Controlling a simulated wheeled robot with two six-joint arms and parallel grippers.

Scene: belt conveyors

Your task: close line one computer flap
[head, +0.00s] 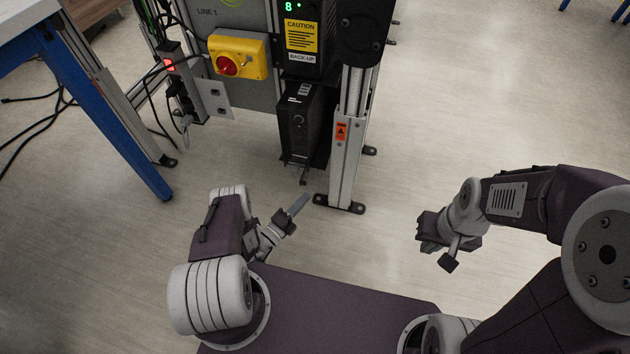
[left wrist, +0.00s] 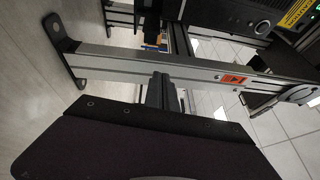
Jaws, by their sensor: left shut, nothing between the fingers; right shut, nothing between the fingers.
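The line one computer (head: 300,128) is a slim black tower held on a bracket beside the aluminium post, below the black back-up unit. I cannot make out its flap or whether it is open. A dark case with a round button, probably the computer, shows at the top of the left wrist view (left wrist: 238,14). My left gripper (head: 299,204) is shut and empty, below and in front of the computer, apart from it. Its fingers also show in the left wrist view (left wrist: 158,92). My right gripper (head: 448,262) is shut and empty, well to the right of the post.
The aluminium post (head: 349,140) stands right of the computer, its foot (head: 338,204) bolted to the floor. The back-up unit (head: 304,35) has a caution label. A yellow box with a red switch (head: 237,58) is left. A blue-legged table (head: 110,120) stands far left. Floor at right is clear.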

